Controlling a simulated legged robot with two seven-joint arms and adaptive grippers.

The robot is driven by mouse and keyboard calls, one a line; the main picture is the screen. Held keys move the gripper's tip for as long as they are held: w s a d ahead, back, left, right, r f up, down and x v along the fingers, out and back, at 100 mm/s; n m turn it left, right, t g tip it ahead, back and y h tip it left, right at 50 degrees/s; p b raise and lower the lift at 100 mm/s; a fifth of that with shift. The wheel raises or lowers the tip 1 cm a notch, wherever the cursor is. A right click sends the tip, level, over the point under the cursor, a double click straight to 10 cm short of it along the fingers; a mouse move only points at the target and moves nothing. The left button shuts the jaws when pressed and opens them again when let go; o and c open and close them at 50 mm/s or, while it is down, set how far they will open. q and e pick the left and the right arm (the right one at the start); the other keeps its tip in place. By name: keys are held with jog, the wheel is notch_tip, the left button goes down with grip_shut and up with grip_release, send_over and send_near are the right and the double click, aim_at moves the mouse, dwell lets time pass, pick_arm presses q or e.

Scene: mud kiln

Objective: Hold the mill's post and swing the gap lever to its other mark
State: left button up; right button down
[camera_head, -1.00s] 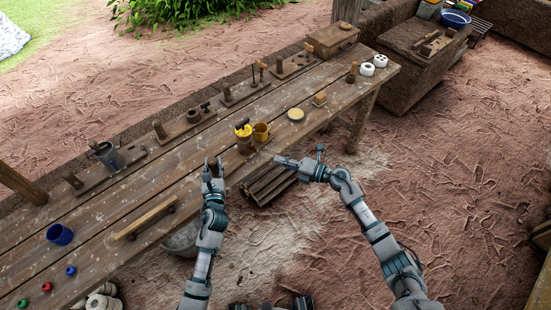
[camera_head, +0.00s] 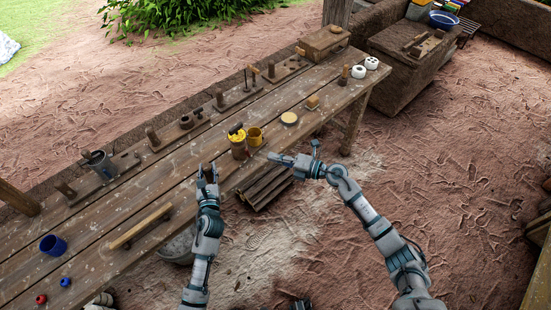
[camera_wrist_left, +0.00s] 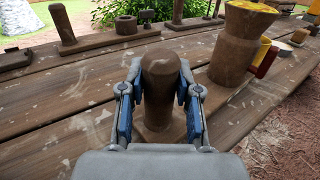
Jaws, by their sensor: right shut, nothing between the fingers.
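The mill (camera_head: 238,150) is a brown wooden body with yellow stuff in its top and a dark piece across it. It stands near the bench's front edge and also shows at the right in the left wrist view (camera_wrist_left: 233,50). The post (camera_wrist_left: 160,85) is a round-topped brown upright left of the mill. My left gripper (camera_head: 208,172) has its fingers (camera_wrist_left: 161,90) on both sides of the post, pads apparently against it. My right gripper (camera_head: 271,157) is shut and empty, right of the mill, just off the bench edge. I cannot make out the gap lever clearly.
A pale round disc (camera_head: 289,118) lies further right. Wooden fixtures line the bench's back edge. A wooden bar (camera_head: 141,226) lies at the front left. Stacked wood (camera_head: 265,187) is below the bench.

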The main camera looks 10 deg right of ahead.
pick_arm(q)
jog(key=o, duration=0.4)
jog(key=shift+s, duration=0.1)
